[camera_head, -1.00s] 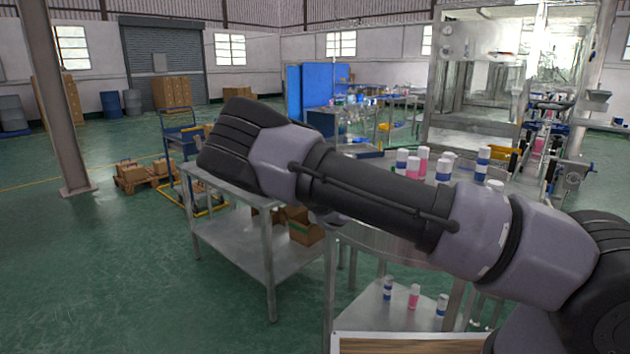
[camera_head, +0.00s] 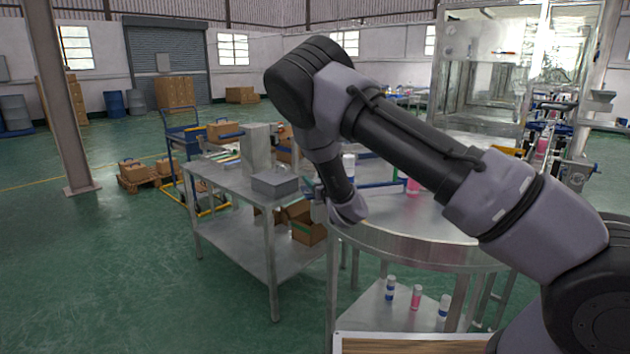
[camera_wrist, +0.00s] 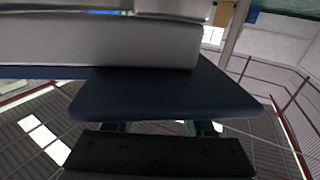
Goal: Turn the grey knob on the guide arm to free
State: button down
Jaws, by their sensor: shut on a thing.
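In the wrist view a smooth grey part (camera_wrist: 100,42) fills the upper left, its end near the middle. I cannot tell whether it is the grey knob. My gripper (camera_wrist: 165,95) shows there as a dark plate close against this part, with a black screwed bar below. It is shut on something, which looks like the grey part. In the head view my forearm bends down to my wrist near the left edge of the round steel table (camera_head: 440,245). My fingertips, the knob and its setting cannot be made out there.
Blue rails (camera_head: 398,184) cross the table behind my wrist. A white and blue can (camera_head: 348,165) stands close by, and a pink one (camera_head: 413,186) is partly hidden. A steel side table (camera_head: 230,190) with a grey box (camera_head: 274,184) is at left.

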jog(key=shift+c, duration=1.3)
grip_release()
jog(key=v, duration=1)
jog(key=shift+s+d, duration=0.2)
jog(key=shift+s, duration=0.15)
